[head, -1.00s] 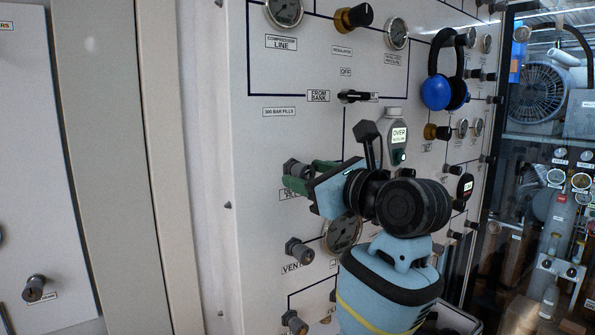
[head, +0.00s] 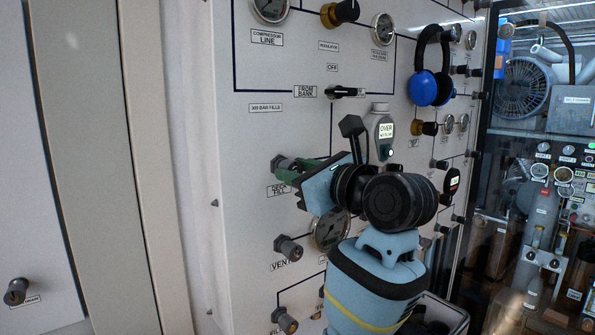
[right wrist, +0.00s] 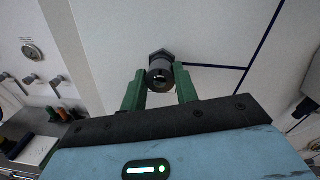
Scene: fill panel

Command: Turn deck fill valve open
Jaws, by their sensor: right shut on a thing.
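The deck fill valve (head: 281,162) is a dark grey knob on the white panel, above its "DECK FILL" label (head: 278,190). My right gripper (head: 294,168) is at the valve, its green fingers partly covering the knob in the head view. In the right wrist view the dark valve knob (right wrist: 160,72) sits between the two green fingertips of the right gripper (right wrist: 160,84), which is shut on it. The knob's exact turn angle cannot be told. My left gripper is not in view.
The vent knob (head: 288,248) is below the valve, with a gauge (head: 331,231) right of it. A grey-white analyser (head: 381,130) and blue ear defenders (head: 431,75) hang to the right. A glazed door (head: 480,195) stands at far right.

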